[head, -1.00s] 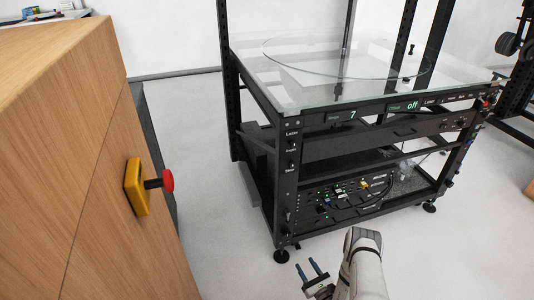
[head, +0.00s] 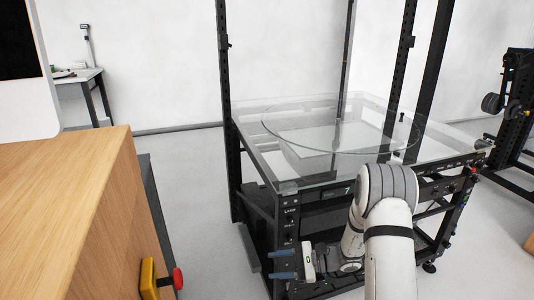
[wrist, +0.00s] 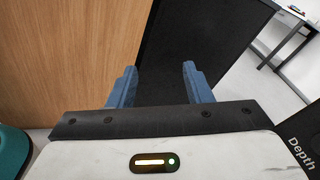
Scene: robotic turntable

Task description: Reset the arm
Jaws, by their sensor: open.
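My gripper (head: 283,265) is at the lower middle of the head view, in front of the left front post of the black rack. Its two blue fingers point left and are apart, with nothing between them. In the wrist view the fingers of my gripper (wrist: 160,82) are spread, facing a wooden panel and a dark panel. My white arm rises at the right of the gripper and hides part of the rack's front.
The black rack (head: 262,205) carries a glass top with a round glass turntable (head: 300,140). A wooden cabinet (head: 80,200) stands at left, with a yellow box and red button (head: 178,278). Free floor (head: 190,190) lies between them. A table (head: 85,75) stands far back left.

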